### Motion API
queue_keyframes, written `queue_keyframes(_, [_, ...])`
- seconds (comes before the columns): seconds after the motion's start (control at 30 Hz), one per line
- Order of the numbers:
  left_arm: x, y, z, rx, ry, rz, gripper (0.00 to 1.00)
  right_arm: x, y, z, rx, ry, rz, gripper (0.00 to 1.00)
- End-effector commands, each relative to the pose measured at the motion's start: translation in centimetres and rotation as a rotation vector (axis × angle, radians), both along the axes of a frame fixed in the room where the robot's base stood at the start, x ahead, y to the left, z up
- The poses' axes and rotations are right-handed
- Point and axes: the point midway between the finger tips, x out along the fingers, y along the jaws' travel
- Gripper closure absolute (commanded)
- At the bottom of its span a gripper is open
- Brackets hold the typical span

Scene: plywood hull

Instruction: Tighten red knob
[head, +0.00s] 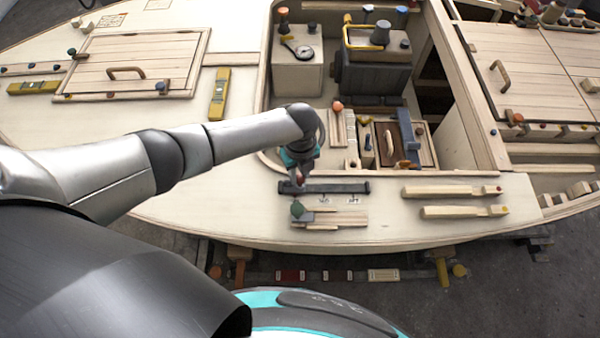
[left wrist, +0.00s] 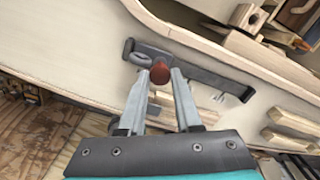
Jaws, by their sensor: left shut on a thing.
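The red knob (left wrist: 159,73) sits on a dark bar (left wrist: 195,66) fixed to the pale deck, near the bar's left end. My left gripper (left wrist: 160,77) is shut on the red knob, with one finger on each side of it. In the head view my left gripper (head: 298,181) points down at the left end of the dark bar (head: 340,187). The knob is mostly hidden there by the gripper. Small dark markings show on the deck just below the bar. My right gripper is not in view.
A wooden block with a green knob (head: 298,208) lies just in front of the bar. Two pale wooden handles (head: 452,191) lie to the right. Behind is an open cockpit with a grey box (head: 372,78) and wooden parts.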

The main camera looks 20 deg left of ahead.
Motion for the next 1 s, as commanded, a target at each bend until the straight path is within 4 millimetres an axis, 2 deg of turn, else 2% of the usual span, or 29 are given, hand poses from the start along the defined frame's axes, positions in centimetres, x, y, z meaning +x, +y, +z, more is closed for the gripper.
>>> queue_keyframes(0.5, [0.3,0.0,0.2,-0.001,-0.004,-0.463,1.00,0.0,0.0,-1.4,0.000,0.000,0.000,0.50])
queue_keyframes(0.73, [0.3,0.0,0.2,0.000,-0.003,-0.603,1.00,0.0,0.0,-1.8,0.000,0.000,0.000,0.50])
queue_keyframes(1.0, [0.3,0.0,0.3,-0.001,-0.005,-0.687,1.00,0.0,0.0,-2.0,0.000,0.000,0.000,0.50])
